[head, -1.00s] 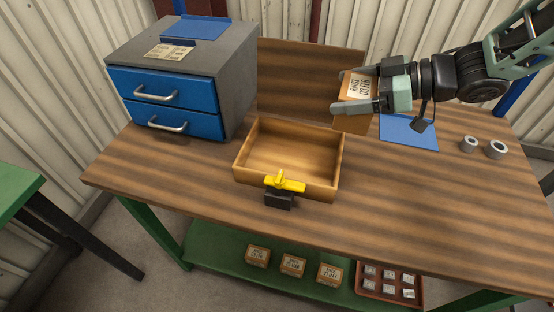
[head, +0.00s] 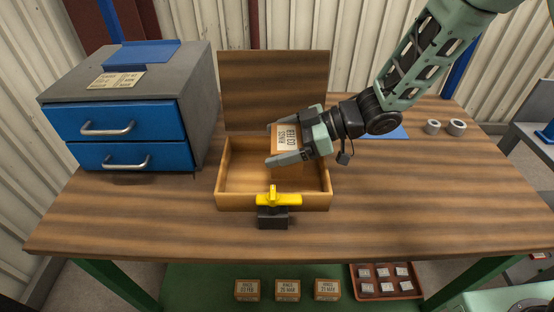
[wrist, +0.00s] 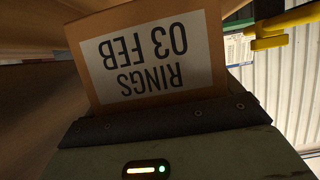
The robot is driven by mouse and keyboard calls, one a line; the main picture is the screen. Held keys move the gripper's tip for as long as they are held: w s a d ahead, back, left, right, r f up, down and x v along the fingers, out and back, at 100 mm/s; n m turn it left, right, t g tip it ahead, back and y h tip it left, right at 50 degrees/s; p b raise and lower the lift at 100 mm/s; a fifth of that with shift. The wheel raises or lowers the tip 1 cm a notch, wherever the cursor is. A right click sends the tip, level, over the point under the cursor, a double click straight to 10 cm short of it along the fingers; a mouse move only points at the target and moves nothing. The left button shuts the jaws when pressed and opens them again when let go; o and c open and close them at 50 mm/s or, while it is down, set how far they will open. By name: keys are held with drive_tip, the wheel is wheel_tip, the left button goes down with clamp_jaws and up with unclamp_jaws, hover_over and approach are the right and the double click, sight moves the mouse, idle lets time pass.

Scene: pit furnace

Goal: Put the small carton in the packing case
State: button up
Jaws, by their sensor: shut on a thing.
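The packing case (head: 232,202) is an open wooden box on the bench, with its lid (head: 270,85) raised upright behind it. A yellow clamp handle (head: 279,199) on a black block stands at its front. My gripper (head: 284,145) is shut on the small carton (head: 288,160), a brown box labelled "RINGS 03 FEB". The carton is over the right half of the case, its lower part seemingly at or below rim level; whether it touches the floor is hidden. In the wrist view the carton (wrist: 205,75) fills the middle, label upside down.
A grey cabinet with blue drawers (head: 120,125) stands left of the case. A blue sheet (head: 392,132) and two metal rings (head: 444,127) lie at the back right. Several similar cartons (head: 287,290) and a red tray (head: 385,294) are on the lower shelf. The bench's right front is clear.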

drive_tip(key=shift+f, duration=2.2)
drive_tip(key=o, duration=1.1)
drive_tip(key=shift+f, duration=0.15)
drive_tip(key=shift+d+r, duration=0.1)
drive_tip(key=shift+r, duration=0.1)
drive_tip(key=v, duration=1.2)
drive_tip(key=shift+f, duration=0.1)
